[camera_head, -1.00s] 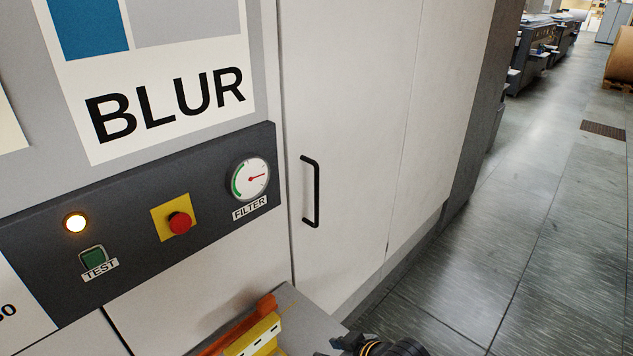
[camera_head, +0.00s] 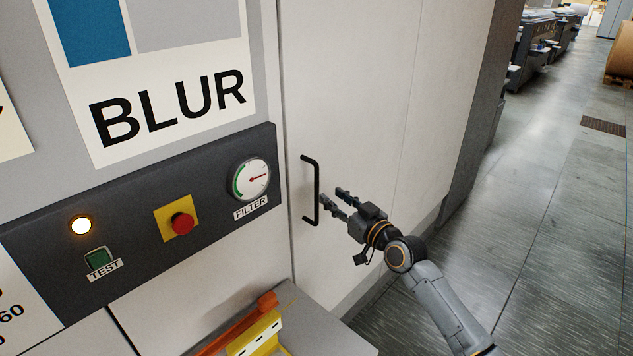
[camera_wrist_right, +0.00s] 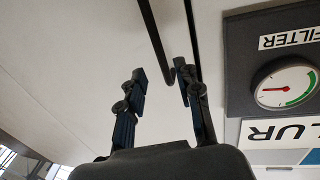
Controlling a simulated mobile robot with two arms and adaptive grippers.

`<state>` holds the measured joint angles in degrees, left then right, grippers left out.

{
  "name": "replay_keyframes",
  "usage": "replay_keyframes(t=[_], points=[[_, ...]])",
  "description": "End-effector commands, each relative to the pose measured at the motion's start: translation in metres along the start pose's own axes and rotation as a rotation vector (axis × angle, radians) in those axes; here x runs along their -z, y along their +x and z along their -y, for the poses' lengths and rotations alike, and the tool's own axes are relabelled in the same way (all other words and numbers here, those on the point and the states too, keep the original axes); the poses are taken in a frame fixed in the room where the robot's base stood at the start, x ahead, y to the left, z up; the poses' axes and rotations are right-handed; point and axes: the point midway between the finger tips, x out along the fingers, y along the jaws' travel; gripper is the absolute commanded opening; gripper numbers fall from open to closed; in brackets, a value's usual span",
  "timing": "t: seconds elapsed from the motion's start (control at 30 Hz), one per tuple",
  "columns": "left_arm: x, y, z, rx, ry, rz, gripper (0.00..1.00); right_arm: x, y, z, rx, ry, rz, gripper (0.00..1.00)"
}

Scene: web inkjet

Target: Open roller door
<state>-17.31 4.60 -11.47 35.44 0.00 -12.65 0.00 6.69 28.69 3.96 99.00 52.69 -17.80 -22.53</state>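The white door (camera_head: 365,70) stands closed in the machine's side, with a black vertical bar handle (camera_head: 317,190) near its left edge. My right gripper (camera_head: 333,194) is open and empty just right of the handle's lower half, fingers pointing at it. In the right wrist view, the handle (camera_wrist_right: 154,38) runs down toward the gap between the two open fingertips (camera_wrist_right: 161,75), with its bent end close to one fingertip. I cannot tell whether they touch. My left gripper is not in view.
Left of the door is a dark panel with a red button (camera_head: 182,223), a lit lamp (camera_head: 81,225), a green test button (camera_head: 99,258) and a filter gauge (camera_head: 250,180). A ledge with yellow and orange parts (camera_head: 255,335) juts out below. Open floor (camera_head: 540,230) lies right.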

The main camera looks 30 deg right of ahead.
Motion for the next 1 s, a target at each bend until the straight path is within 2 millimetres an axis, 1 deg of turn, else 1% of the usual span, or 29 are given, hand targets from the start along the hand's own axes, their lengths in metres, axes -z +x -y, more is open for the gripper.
replay_keyframes(t=[0.03, 0.2, 0.3, 0.4, 0.6, 0.87, 0.9, 0.97, 1.0], points=[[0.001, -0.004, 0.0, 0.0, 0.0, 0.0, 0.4, 0.003, 0.012, -0.001, -0.001, 0.005, -0.002, 0.34], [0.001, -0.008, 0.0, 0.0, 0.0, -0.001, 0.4, 0.002, 0.045, 0.0, -0.001, 0.002, -0.001, 0.34], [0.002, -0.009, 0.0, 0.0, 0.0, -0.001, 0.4, 0.001, 0.06, 0.0, 0.0, 0.001, 0.0, 0.34], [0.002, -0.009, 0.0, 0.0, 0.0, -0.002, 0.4, 0.0, 0.071, 0.001, 0.001, 0.001, 0.001, 0.34], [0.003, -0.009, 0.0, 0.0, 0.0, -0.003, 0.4, -0.001, 0.081, 0.001, 0.001, 0.001, 0.001, 0.34], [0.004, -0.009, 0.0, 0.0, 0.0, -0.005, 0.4, -0.001, 0.081, 0.001, 0.001, 0.001, 0.001, 0.34], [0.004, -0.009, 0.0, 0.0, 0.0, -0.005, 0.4, -0.001, 0.081, 0.001, 0.001, 0.001, 0.001, 0.26], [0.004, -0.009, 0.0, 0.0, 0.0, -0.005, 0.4, -0.001, 0.081, 0.001, 0.001, 0.001, 0.001, 0.14], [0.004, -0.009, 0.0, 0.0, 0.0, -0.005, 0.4, -0.001, 0.081, 0.001, 0.001, 0.001, 0.001, 0.05]])
